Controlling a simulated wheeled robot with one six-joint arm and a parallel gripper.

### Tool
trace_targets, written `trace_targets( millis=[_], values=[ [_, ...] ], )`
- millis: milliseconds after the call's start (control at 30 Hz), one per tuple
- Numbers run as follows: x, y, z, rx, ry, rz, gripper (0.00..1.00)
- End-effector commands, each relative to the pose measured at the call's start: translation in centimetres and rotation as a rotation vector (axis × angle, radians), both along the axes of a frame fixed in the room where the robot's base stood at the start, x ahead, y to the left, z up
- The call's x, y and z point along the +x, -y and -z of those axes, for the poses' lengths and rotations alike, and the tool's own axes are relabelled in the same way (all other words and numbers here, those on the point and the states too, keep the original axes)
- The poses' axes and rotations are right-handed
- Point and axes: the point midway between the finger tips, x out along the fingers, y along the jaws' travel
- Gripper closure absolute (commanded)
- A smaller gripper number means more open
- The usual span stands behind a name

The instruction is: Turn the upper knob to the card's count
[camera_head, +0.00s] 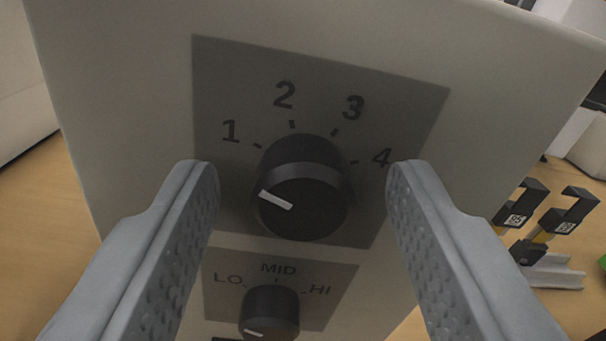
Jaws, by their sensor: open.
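The upper knob (302,190) is a round black knob on a dark grey plate (225,75) marked 1, 2, 3 and 4. Its white pointer line is on the left of the face, aimed left and slightly up, roughly toward the 1. My gripper (303,175) is open, with one grey finger on each side of the upper knob. A gap shows between each finger and the knob. The lower knob (270,310) is black, on a plate marked LO, MID and HI. Its white pointer line aims left, toward the LO side. No count card shows in this view.
The knobs sit on a pale panel box (130,60) above a wooden surface (45,215). At the right, black brackets with printed labels (520,205) stand near a grey rail (550,272). A green thing is cut off at the right edge.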

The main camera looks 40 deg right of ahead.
Motion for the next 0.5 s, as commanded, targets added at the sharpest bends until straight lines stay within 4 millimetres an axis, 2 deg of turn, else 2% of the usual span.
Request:
trace_targets(
  millis=[233,433,500],
  values=[
    [0.02,0.02,0.0,0.0,0.0,0.0,0.52],
    [0.01,0.01,0.0,0.0,0.0,0.0,0.91],
    [0.01,0.01,0.0,0.0,0.0,0.0,0.94]
  ],
)
